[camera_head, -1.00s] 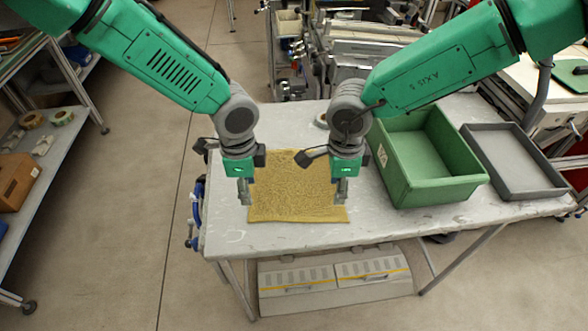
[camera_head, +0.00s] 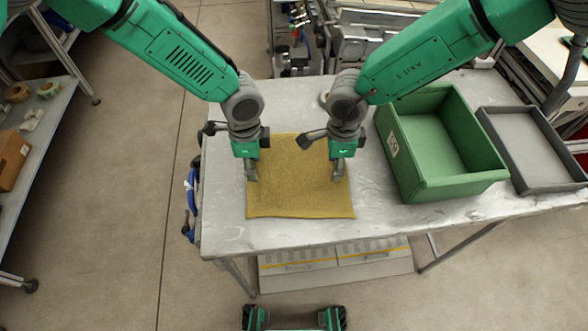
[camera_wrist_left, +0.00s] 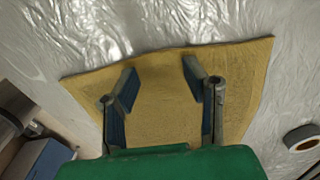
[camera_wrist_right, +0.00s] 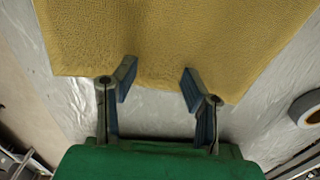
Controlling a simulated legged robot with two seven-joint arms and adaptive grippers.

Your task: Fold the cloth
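The yellow cloth (camera_head: 300,195) lies flat and unfolded on the grey table, a little wrinkled at its near edge. My left gripper (camera_head: 251,180) is over the cloth's left side. In the left wrist view its two fingers (camera_wrist_left: 160,82) are spread apart with cloth visible between them. My right gripper (camera_head: 338,178) is over the cloth's right side. In the right wrist view its fingers (camera_wrist_right: 157,82) are spread apart at an edge of the cloth (camera_wrist_right: 170,40). Neither gripper holds anything. Whether the fingertips touch the cloth is unclear.
A green bin (camera_head: 400,165) stands on the table right of the cloth, with a grey tray (camera_head: 492,135) beyond it. A tape roll (camera_wrist_right: 305,108) lies near the cloth's far edge. The table (camera_head: 285,238) is bare in front of the cloth.

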